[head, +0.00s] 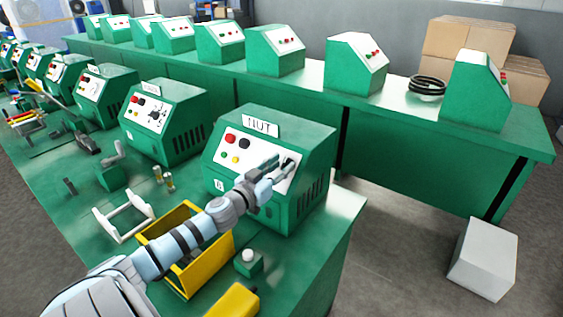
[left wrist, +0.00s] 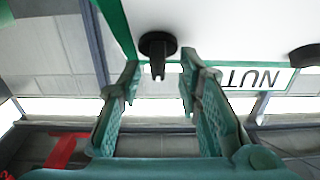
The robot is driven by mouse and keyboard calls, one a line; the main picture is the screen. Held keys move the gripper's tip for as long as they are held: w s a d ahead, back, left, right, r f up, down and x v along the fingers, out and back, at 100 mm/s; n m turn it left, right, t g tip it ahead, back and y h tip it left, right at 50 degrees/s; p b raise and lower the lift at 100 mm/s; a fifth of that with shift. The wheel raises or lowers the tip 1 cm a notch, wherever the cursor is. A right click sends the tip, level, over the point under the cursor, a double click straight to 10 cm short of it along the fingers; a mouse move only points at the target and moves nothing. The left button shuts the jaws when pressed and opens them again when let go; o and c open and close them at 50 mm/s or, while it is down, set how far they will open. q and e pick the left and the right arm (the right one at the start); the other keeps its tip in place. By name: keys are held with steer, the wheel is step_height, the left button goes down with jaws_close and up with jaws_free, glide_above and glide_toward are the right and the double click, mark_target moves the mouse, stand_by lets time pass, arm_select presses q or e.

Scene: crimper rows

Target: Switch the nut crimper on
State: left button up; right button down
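The nut crimper (head: 310,148) is a green box with a white NUT label (head: 261,128) and a pale front panel with red, black, yellow and green buttons. My left gripper (head: 284,165) is at the right part of this panel and covers what lies behind it. In the left wrist view the panel is seen upside down, with the NUT label (left wrist: 247,78) at right. A black rotary knob (left wrist: 158,43) stands out from the panel between the fingertips of my left gripper (left wrist: 158,76). The fingers are open, with a gap on both sides of the knob. My right gripper is not in view.
A yellow tray (head: 222,262) and a green block with a white button (head: 249,264) lie below my left arm. A white frame (head: 120,222) stands left of them. More green crimpers (head: 166,118) line the bench. A grey box (head: 483,258) is on the floor.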

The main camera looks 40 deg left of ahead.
arm_select(q)
steer(key=shift+w+d+r, duration=0.1)
steer(key=shift+w, duration=0.05)
steer(key=shift+w+f, duration=0.1)
steer(key=shift+f, duration=0.1)
steer(key=shift+c, duration=0.4)
jaws_close()
